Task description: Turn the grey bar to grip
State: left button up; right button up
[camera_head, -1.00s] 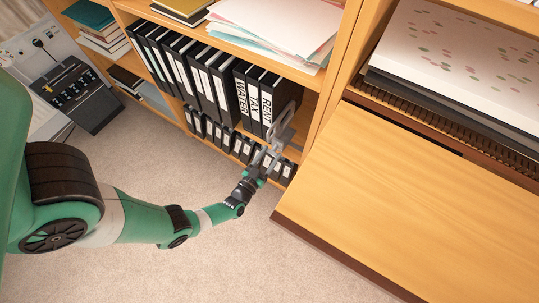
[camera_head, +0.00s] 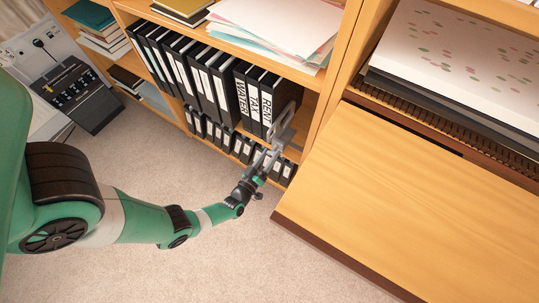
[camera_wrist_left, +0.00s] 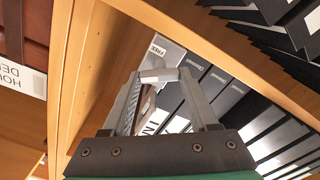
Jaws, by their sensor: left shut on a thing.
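The grey bar (camera_wrist_left: 159,75) is a short light-grey piece in the left wrist view. It spans between the tips of my left gripper's two long grey fingers. My left gripper (camera_wrist_left: 162,78) is shut on it. In the head view my left gripper (camera_head: 271,152) reaches up and right to the front of the lower shelf, by the right-hand end of the black binders (camera_head: 250,97). There the bar and the fingertips merge into one grey shape, so the exact contact is hard to see. My right gripper is in neither view.
Small black binders (camera_head: 212,130) stand on the shelf below, close behind the fingers. A wooden upright (camera_head: 327,85) and a broad sloping wooden panel (camera_head: 400,190) are to the right. Papers (camera_head: 280,25) lie on the shelf above. The carpet (camera_head: 250,265) in front is clear.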

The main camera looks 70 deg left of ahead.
pick_arm(q)
jog(key=n, duration=0.5)
jog(key=shift+n, duration=0.3)
jog(key=n, duration=0.5)
jog(key=shift+a+f+n, duration=0.1)
jog(key=shift+f+n, duration=0.05)
jog(key=shift+n, duration=0.15)
jog(key=o, duration=1.4)
jog(key=shift+s, duration=0.1)
jog(key=shift+p+v, duration=1.2)
jog(key=shift+v, duration=4.65)
